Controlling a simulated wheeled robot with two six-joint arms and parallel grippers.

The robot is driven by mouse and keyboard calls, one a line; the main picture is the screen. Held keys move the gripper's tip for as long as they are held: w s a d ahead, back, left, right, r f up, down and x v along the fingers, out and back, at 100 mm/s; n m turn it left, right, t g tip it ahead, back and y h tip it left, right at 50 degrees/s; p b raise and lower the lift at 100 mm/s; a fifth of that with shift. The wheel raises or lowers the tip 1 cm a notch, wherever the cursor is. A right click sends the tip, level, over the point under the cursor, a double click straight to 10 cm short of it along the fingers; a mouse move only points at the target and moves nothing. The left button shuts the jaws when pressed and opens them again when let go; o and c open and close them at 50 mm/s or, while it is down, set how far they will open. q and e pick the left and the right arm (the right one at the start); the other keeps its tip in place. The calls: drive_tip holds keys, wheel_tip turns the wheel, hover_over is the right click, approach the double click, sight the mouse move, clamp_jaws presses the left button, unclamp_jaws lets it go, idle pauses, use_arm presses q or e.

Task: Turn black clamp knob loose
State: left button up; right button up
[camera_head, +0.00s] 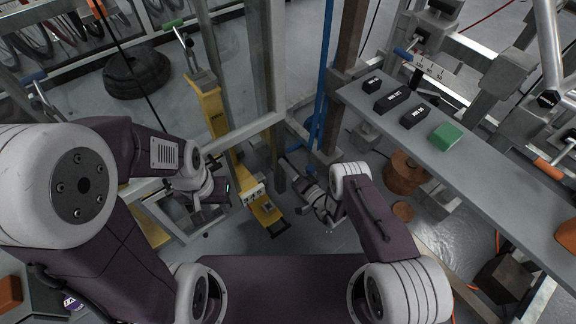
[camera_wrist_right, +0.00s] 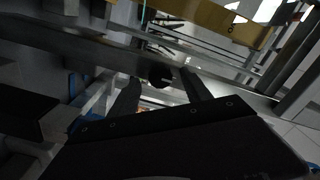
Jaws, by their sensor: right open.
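A dark, rounded knob (camera_wrist_right: 160,76) shows in the right wrist view, just beyond and between the fingers, close to a grey metal bar (camera_wrist_right: 100,55). It looks like the black clamp knob, but the picture is dark. My right gripper (camera_wrist_right: 161,90) is open, its two fingers on either side of the knob in the picture; I cannot tell whether they touch it. In the head view my right gripper (camera_head: 290,170) points left beside the yellow post's foot, and I cannot make out the knob there. My left gripper (camera_head: 197,212) hangs at the left, near a grey frame; its fingers are unclear.
A yellow post (camera_head: 215,115) stands between the arms. A grey shelf (camera_head: 470,165) at the right holds several black blocks (camera_head: 392,100) and a green block (camera_head: 445,135). Blue and grey uprights (camera_head: 327,70) stand close behind my right gripper. A tyre (camera_head: 137,72) lies at the back left.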

drive_tip(key=p+v, duration=0.4)
drive_tip(key=v, duration=0.4)
drive_tip(key=shift+s, duration=0.2)
drive_tip(key=shift+d, duration=0.1)
